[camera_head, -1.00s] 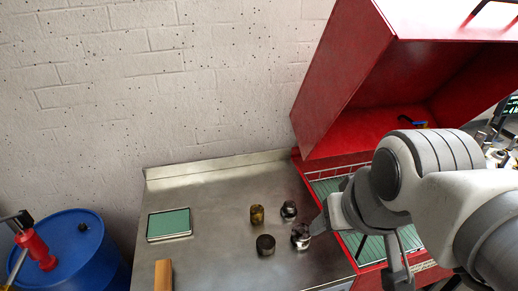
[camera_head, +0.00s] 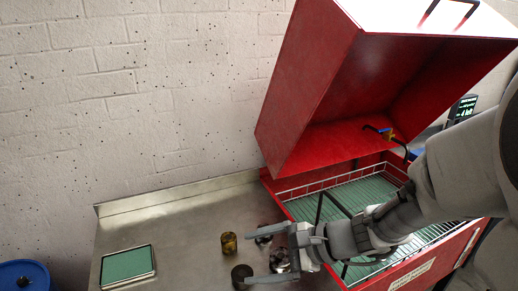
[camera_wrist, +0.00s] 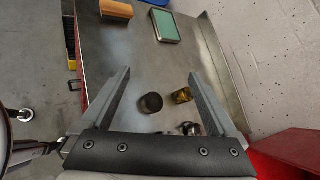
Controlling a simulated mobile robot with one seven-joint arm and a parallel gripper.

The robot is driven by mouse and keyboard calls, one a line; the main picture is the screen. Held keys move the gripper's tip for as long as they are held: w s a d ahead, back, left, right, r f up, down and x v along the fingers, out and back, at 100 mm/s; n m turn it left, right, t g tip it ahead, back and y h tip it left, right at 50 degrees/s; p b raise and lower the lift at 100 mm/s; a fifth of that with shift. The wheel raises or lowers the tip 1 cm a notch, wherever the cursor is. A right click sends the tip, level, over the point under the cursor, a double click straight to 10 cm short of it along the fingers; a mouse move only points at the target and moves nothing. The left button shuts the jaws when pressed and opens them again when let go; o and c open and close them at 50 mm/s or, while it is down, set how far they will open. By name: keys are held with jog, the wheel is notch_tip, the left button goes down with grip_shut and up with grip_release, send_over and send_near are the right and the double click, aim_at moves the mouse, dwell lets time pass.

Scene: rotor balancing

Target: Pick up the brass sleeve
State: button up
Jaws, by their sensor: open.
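The brass sleeve (camera_head: 229,243) stands upright on the steel bench, a short golden cylinder. In the wrist view the brass sleeve (camera_wrist: 182,95) shows between the fingers, close to the right finger. A dark cylinder (camera_head: 242,275) stands in front of it; in the wrist view the dark cylinder (camera_wrist: 151,103) is left of the brass one. My gripper (camera_head: 252,257) is open and empty, its fingers pointing left over the bench, just right of the sleeve. Two shiny steel cylinders, one of them (camera_head: 280,262), are partly hidden by my fingers.
A green-topped tray (camera_head: 128,264) lies at the bench's left, with an orange-brown block (camera_wrist: 117,9) near it in the wrist view. A red open-lidded washer cabinet (camera_head: 330,110) with a wire basket stands at right. A blue drum (camera_head: 22,275) is at far left. The bench's back left is clear.

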aim_at(234, 242)
jog(key=w+d+f+m+t+b, duration=0.1)
jog(key=w+f+m+t, duration=0.1)
jog(key=w+f+m, duration=0.1)
jog(key=w+d+f+m+t+b, duration=0.1)
jog(key=w+f+m, duration=0.2)
jog(key=f+m, duration=0.1)
jog(key=w+d+f+m+t+b, duration=0.1)
jog(key=w+f+m+t, duration=0.1)
jog(key=w+f+m, duration=0.1)
jog(key=shift+w+d+f+m+t, duration=0.15)
jog(key=shift+f+m, duration=0.1)
jog(key=shift+f, duration=0.25)
jog(key=shift+w+d+f+m+t, duration=0.15)
jog(key=shift+f+m, duration=0.1)
jog(key=shift+f, duration=0.25)
jog(key=shift+w+a+f, duration=0.2)
jog(key=shift+a+f, duration=0.05)
jog(key=shift+a, duration=0.05)
jog(key=shift+h, duration=0.3)
jog(key=x, duration=1.1)
jog(key=shift+w+a, duration=0.1)
jog(key=shift+a, duration=0.05)
jog(key=shift+a+r+p+x, duration=0.15)
jog(key=shift+r+p+x, duration=0.05)
jog(key=shift+x, duration=1.1)
jog(key=shift+a+r+p+x, duration=0.1)
jog(key=shift+r+p+x, duration=0.1)
jog(key=shift+x, duration=1.15)
grip_shut()
